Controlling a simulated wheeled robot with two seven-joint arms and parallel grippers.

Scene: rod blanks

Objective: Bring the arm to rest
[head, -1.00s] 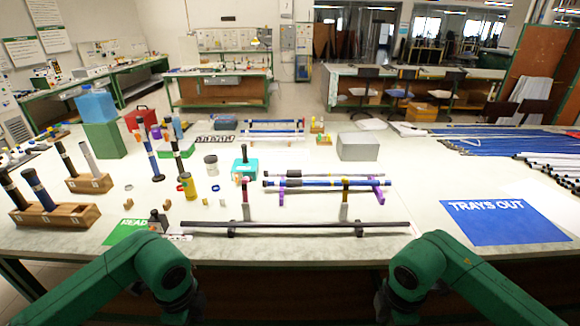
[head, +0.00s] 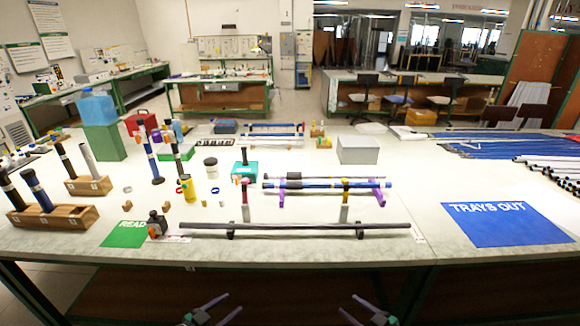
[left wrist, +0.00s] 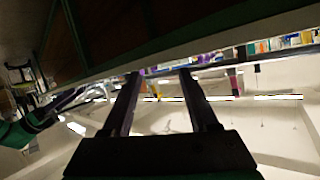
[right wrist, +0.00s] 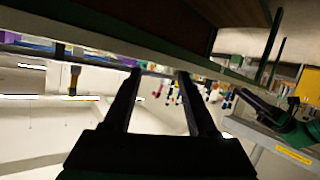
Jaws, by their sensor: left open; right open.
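My left gripper (head: 212,310) shows at the bottom edge of the head view, in front of the table and below its top. It is open and empty. My right gripper (head: 366,311) is at the bottom edge to the right, also open and empty. In the left wrist view the left fingers (left wrist: 158,84) stand apart with nothing between them. In the right wrist view the right fingers (right wrist: 160,84) are likewise apart. Both wrist views are tilted and show the table's underside and front edge. The arm links behind the grippers are out of the head view.
The table's front edge (head: 330,256) lies beyond both grippers. On top are a long dark rod (head: 295,226) on stands, blue rods (head: 325,183), wooden holders (head: 75,212), a green mat (head: 125,235) and a blue mat (head: 505,223). The space before the table looks clear.

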